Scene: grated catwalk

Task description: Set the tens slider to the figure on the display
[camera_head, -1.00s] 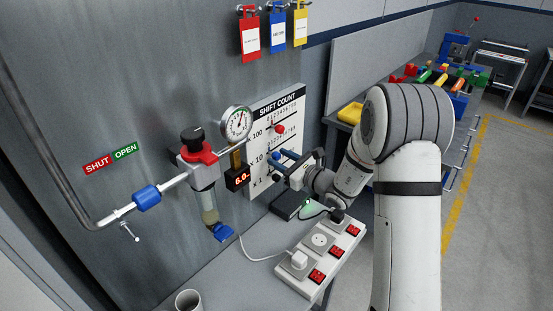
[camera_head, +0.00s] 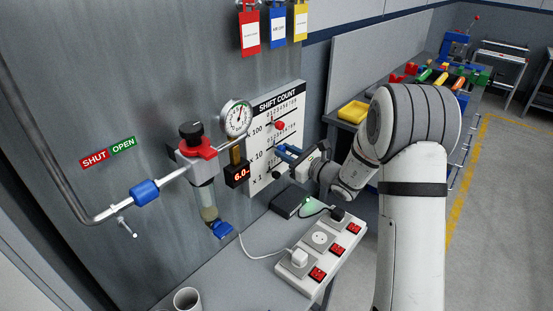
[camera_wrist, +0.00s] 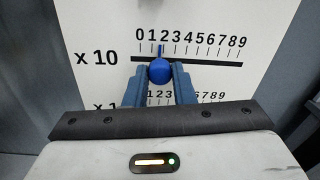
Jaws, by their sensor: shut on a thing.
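The white SHIFT COUNT board (camera_head: 262,105) hangs on the grey wall, with slider rows x100, x10 and x1. In the wrist view, the blue x10 slider knob (camera_wrist: 160,71) sits between the fingertips of my gripper (camera_wrist: 160,75), which is shut on it. Its pointer stands at about 2 on the 0–9 scale (camera_wrist: 190,37). In the head view my gripper (camera_head: 284,154) reaches the board from the right. A small black display (camera_head: 237,175) left of the board shows orange figures that look like 6.0. The x1 row is mostly hidden in the wrist view.
A red x100 knob (camera_head: 280,126) is just above my gripper, and a dark x1 knob (camera_head: 276,174) just below. A gauge (camera_head: 235,118) and valve pipe (camera_head: 203,165) are at the left. A power strip (camera_head: 322,248) and black box (camera_head: 289,201) lie below.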

